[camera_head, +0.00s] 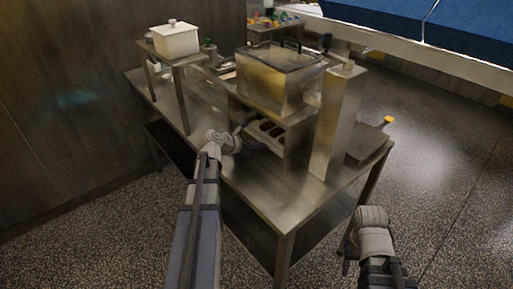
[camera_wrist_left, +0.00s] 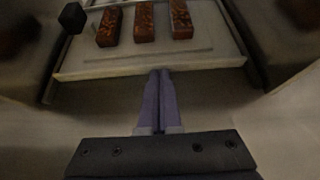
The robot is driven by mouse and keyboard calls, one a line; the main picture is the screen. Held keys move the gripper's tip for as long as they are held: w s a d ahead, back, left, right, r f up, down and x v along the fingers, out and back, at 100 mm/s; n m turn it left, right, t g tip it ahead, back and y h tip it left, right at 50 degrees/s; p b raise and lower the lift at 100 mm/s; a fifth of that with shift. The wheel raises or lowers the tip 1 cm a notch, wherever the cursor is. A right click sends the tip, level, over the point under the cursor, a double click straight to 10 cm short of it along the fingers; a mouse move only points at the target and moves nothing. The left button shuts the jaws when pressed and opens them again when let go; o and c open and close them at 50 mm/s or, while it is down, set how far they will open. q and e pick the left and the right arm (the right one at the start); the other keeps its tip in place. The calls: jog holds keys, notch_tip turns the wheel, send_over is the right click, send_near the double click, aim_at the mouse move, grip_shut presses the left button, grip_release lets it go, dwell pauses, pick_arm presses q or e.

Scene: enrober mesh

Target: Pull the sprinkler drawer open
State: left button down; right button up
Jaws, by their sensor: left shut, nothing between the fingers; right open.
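A steel machine (camera_head: 325,125) stands on a steel table, with an open-topped metal box (camera_head: 268,88) on its upper part. Below the box, a pale tray (camera_wrist_left: 200,52) holds three brown bars, which also show small in the head view. I cannot tell for sure which part is the sprinkler drawer. My left gripper (camera_wrist_left: 160,72) is shut and empty, its purple fingertips at the tray's front edge; I cannot tell whether they touch it. A black knob (camera_wrist_left: 72,18) is left of the bars. My right gripper (camera_head: 347,264) is open, low beside the table's front right.
A white lidded pot (camera_head: 175,38) stands on a small raised stand at the left. A dark flat device (camera_head: 366,144) sits at the table's right end. The table's front strip (camera_head: 270,190) is bare. A wall is at the left, open floor at the right.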

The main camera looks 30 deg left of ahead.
aim_at(272, 140)
pick_arm(q)
jog(key=w, duration=0.1)
jog(key=w+d, duration=0.1)
jog(key=w, duration=0.1)
jog(key=w+d, duration=0.1)
jog(key=shift+w, duration=0.3)
jog(key=shift+s, duration=0.1)
